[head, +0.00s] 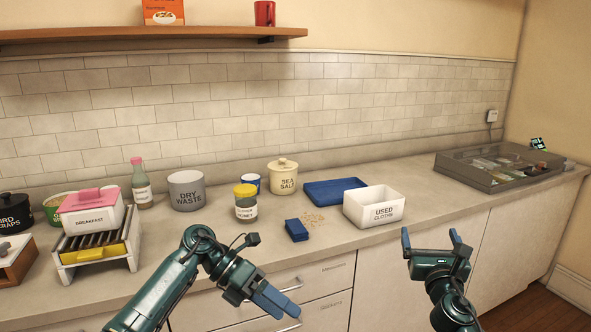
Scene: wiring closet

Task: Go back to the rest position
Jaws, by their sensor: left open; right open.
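My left gripper (285,304) is in front of the counter's front edge, over the drawer fronts, its blue fingers pointing down to the right. It is open and I see nothing in it. My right gripper (430,238) is at the counter's front edge, right of the white used-cloths bin (373,219). Its fingers point up and stand wide apart, with nothing between them. Both grippers appear clear of the objects on the counter (450,212).
A folded blue cloth (297,230) lies beside scattered crumbs (316,219). Behind are a blue tray (333,190), a sea-salt jar (283,178) and a dry-waste pot (186,191). A breakfast box (90,218) stands left. A glass-topped case (490,176) sits far right.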

